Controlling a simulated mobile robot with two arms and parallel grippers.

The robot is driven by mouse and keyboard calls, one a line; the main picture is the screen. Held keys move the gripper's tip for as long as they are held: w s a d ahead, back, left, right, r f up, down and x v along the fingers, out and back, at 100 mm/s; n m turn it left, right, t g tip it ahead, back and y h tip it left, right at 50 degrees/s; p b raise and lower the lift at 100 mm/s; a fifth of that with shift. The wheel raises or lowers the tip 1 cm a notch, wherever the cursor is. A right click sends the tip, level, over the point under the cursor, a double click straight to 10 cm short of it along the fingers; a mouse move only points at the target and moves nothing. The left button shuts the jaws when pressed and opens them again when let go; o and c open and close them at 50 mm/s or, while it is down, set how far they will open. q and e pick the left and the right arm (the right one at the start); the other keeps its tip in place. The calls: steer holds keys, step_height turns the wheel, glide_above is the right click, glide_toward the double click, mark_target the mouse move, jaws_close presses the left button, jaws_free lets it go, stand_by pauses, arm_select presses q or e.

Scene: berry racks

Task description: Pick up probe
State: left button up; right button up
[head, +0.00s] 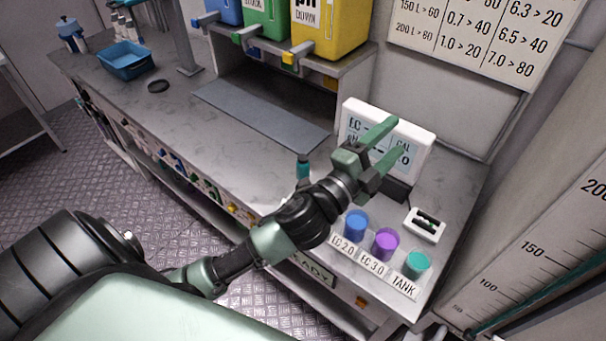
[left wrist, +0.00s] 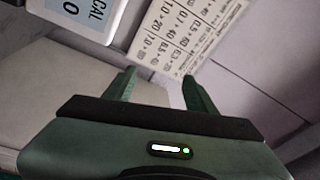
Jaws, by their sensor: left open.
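My left gripper (head: 397,136) reaches in from the left with its two green fingers apart and nothing between them. It is in front of the white meter (head: 419,138), covering part of its screen. In the left wrist view the open fingers (left wrist: 159,76) are empty, and a corner of the meter (left wrist: 103,22) shows top left. A teal upright piece with a dark top (head: 303,170) shows behind my arm; its lower part is hidden, and I cannot tell if it is the probe. My right gripper is not in view.
Blue (head: 356,223), purple (head: 385,243) and teal (head: 416,264) cups stand at the bench's front right, labelled EC 2.0, EC 3.0 and TANK. A small white holder (head: 425,225) lies behind them. Coloured containers sit on the shelf (head: 345,70). The bench's left middle is mostly clear.

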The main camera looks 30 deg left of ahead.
arm_select(q)
steer(key=s+d+r+m+g+h, duration=0.2)
steer(key=d+r+m+g+h, duration=0.15)
steer(key=d+m+h, duration=0.55)
steer(key=s+d+r+m+g+h, duration=0.15)
steer(key=d+m+g+h, duration=0.3)
steer(key=m, duration=0.95)
steer(key=m+g+y, duration=1.1)
steer(key=m+y, duration=0.3)
steer(key=y, duration=0.4)
glide_above(303, 168)
steer(key=w, duration=0.1)
steer(key=f, duration=1.4)
steer(key=shift+a, duration=0.3)
steer(key=shift+a+f+p, duration=0.15)
steer(key=shift+f+p, duration=0.1)
steer(key=shift+p, duration=0.2)
step_height(303, 168, down, 6)
steer(key=p, duration=0.3)
steer(key=shift+w+f+p, duration=0.15)
steer(key=shift+p, duration=0.25)
steer(key=shift+f, duration=0.4)
jaws_close()
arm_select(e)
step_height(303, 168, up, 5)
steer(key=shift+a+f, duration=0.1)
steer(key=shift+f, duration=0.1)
